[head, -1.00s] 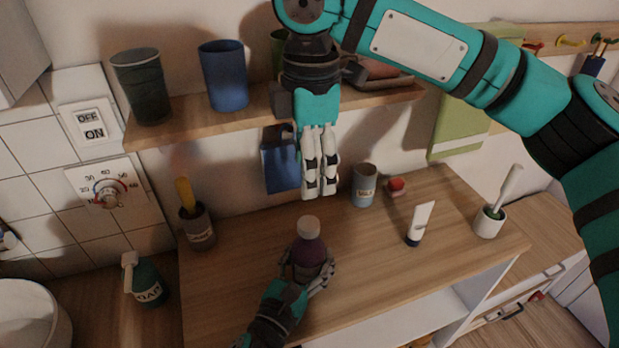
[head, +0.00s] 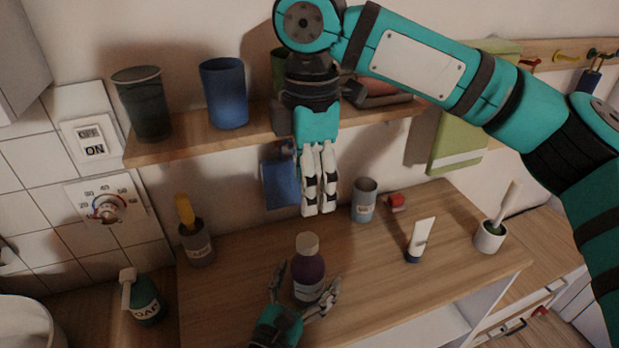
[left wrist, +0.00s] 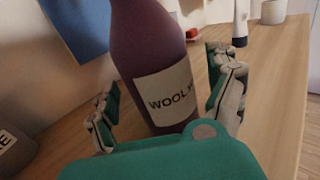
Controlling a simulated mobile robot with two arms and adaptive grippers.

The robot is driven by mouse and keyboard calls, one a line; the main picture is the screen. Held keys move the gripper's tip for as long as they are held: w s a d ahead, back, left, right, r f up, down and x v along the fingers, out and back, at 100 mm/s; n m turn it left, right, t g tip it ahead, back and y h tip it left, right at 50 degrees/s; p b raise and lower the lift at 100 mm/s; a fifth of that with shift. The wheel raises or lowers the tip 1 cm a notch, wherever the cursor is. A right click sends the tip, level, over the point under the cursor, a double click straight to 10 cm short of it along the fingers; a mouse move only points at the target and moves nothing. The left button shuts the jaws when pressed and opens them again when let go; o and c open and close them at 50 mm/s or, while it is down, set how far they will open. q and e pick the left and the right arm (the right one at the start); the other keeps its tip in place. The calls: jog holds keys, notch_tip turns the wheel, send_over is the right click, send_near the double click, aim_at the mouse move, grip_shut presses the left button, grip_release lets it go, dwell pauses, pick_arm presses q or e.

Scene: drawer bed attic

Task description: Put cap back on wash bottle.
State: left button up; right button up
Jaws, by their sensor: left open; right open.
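A purple wash bottle (head: 308,276) with a white label stands upright on the wooden counter in the head view. A pale cap (head: 307,244) sits on its top. In the left wrist view the bottle (left wrist: 150,45) fills the middle, its label starting "WOOL"; its top is out of frame. My left gripper (head: 309,278) is open, with fingers on either side of the bottle; in the left wrist view both fingers (left wrist: 165,85) look apart from it. My right gripper (head: 319,212) is open and empty, pointing down above and behind the bottle, its fingers close together.
A grey cup (head: 364,202), a red item (head: 396,202), a white tube (head: 421,238) and a white brush holder (head: 490,237) stand to the right. A dark cup (head: 197,246) and soap bottle (head: 143,300) are left. A shelf (head: 180,138) runs behind.

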pick_arm(q)
jog(key=v, duration=1)
jog(key=shift+s+a+r, duration=0.1)
jog(key=shift+s, duration=0.1)
